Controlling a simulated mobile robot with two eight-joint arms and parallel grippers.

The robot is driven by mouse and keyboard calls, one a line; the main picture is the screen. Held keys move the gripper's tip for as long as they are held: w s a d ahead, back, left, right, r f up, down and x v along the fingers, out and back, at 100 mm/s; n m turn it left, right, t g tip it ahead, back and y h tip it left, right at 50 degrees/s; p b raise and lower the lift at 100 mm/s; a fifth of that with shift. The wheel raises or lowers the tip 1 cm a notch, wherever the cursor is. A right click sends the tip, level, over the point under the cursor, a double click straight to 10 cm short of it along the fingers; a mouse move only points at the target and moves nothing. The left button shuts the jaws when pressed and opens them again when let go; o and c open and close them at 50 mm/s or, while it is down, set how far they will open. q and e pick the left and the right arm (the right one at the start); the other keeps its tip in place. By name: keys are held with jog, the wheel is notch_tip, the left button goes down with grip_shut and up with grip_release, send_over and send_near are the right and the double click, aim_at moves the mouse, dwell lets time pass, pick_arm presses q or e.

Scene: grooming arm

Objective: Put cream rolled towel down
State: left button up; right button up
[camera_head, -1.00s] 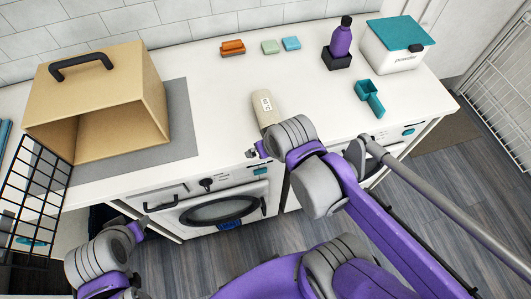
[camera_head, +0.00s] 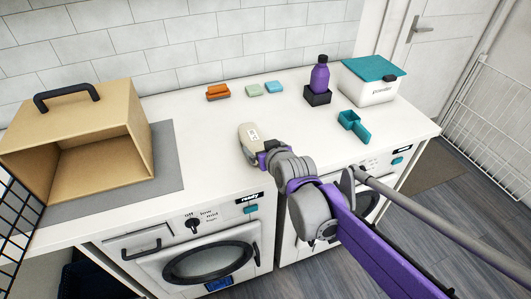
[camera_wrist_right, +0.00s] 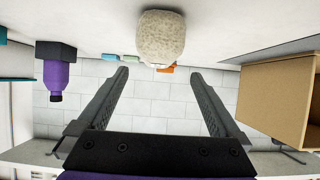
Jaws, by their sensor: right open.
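The cream rolled towel (camera_head: 246,132), with a pale label on top, rests on the white counter (camera_head: 205,140) near its front edge. Its fuzzy rounded end (camera_wrist_right: 161,38) faces my right gripper in the right wrist view. My right gripper (camera_head: 261,158) is at the towel's near end in the head view, partly hidden by its own wrist. In the right wrist view my right gripper (camera_wrist_right: 160,74) has its fingers wide apart with nothing between them. The towel lies just past the fingertips, toward the counter side. My left gripper is out of view.
A tan open carrier (camera_head: 85,130) stands on a grey mat (camera_head: 168,160) at left. Orange brush (camera_head: 218,92), soap bars (camera_head: 254,90), purple bottle (camera_head: 319,77), teal scoop (camera_head: 354,125) and powder box (camera_head: 371,88) line the back and right. Washing machines (camera_head: 190,255) are below.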

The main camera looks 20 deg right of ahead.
aim_at(256, 140)
jog(key=x, duration=0.5)
jog(key=shift+w, duration=0.25)
jog(key=x, duration=0.5)
jog(key=shift+d, duration=0.15)
jog(key=c, duration=1.4)
jog(key=shift+r, duration=0.1)
jog(key=shift+c, duration=0.2)
